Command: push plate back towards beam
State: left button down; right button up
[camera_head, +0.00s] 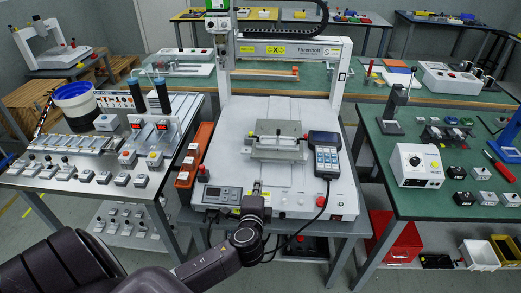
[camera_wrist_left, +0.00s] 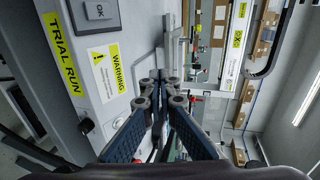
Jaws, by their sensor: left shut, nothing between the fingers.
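The grey metal plate (camera_head: 272,154) sits with its fixture on the white bed of the gantry machine, in front of the beam (camera_head: 300,50). A clear stretch of bed lies between plate and beam. My left gripper (camera_head: 257,187) is shut and empty, low over the front of the bed, pointing at the plate's near side. A gap shows between fingertips and plate in the head view. In the left wrist view the shut fingertips (camera_wrist_left: 160,77) point toward a grey block-like edge (camera_wrist_left: 174,45), likely the plate or its fixture; contact cannot be told. My right gripper is not in view.
A handheld keypad (camera_head: 325,155) lies on the bed right of the plate, its cable running to the front. A control panel (camera_head: 221,196) is at the front left. An orange case (camera_head: 194,155) stands left of the machine. Gantry uprights flank the bed.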

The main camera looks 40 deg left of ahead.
pick_arm(q)
jog(key=shift+a+r, duration=0.1)
jog(key=shift+r, duration=0.1)
jog(key=shift+w+a+f, duration=0.1)
jog(key=shift+f, duration=0.05)
jog(key=x, duration=1.2)
jog(key=shift+r, duration=0.25)
jog(key=shift+w+a, duration=0.4)
jog(key=shift+w, duration=0.25)
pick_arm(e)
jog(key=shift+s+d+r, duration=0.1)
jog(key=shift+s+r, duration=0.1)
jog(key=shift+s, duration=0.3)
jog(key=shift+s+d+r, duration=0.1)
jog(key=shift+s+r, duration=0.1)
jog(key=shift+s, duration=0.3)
